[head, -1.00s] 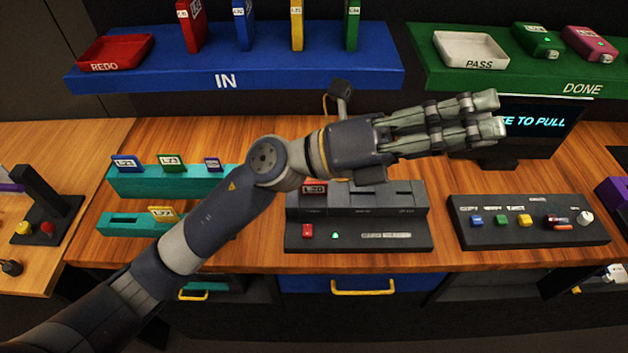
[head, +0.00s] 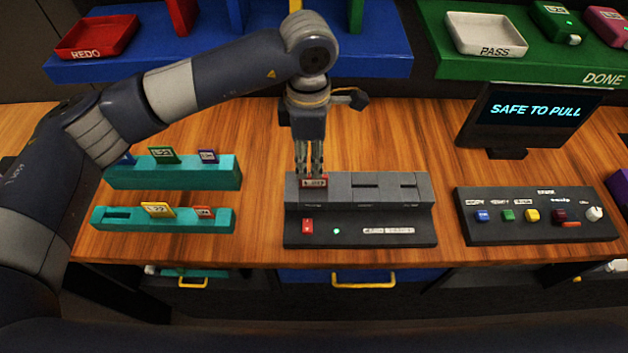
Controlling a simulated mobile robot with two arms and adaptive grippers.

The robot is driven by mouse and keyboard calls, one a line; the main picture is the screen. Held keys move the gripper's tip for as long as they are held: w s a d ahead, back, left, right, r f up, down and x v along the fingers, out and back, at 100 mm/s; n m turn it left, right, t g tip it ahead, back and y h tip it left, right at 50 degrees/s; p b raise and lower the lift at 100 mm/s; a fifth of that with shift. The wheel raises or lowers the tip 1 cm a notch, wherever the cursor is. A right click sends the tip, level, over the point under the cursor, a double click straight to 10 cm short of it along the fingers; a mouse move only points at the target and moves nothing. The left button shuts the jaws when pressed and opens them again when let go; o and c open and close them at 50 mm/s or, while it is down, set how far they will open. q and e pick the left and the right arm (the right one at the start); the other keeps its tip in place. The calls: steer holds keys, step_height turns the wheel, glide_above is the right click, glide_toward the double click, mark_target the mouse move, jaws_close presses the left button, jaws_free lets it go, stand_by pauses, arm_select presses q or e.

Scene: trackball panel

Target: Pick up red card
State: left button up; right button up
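The red card (head: 314,182) stands in the left slot of the dark grey reader (head: 393,192), with only its labelled top edge showing. My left gripper (head: 310,173) points straight down, its fingertips at the top of this card. The fingers are close together, but whether they grip the card or only flank it I cannot tell. Another small red-orange card (head: 204,212) stands in the front teal rack (head: 185,223). My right gripper is not in view.
The screen (head: 535,112) reads "SAFE TO PULL". A button panel (head: 540,228) is right of the reader. The back teal rack (head: 190,178) holds several cards. A red REDO tray (head: 97,36) and a white PASS tray (head: 487,32) are on shelves behind.

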mark_target(314, 187)
arm_select(q)
steer(key=shift+f, duration=0.85)
steer(key=f+p, duration=0.1)
steer(key=f, duration=0.1)
steer(key=d+f+p, duration=0.1)
steer(key=f+p, duration=0.1)
steer(key=shift+f, duration=0.3)
steer(key=shift+w+a+f, duration=0.1)
steer(key=shift+f, duration=0.3)
jaws_close()
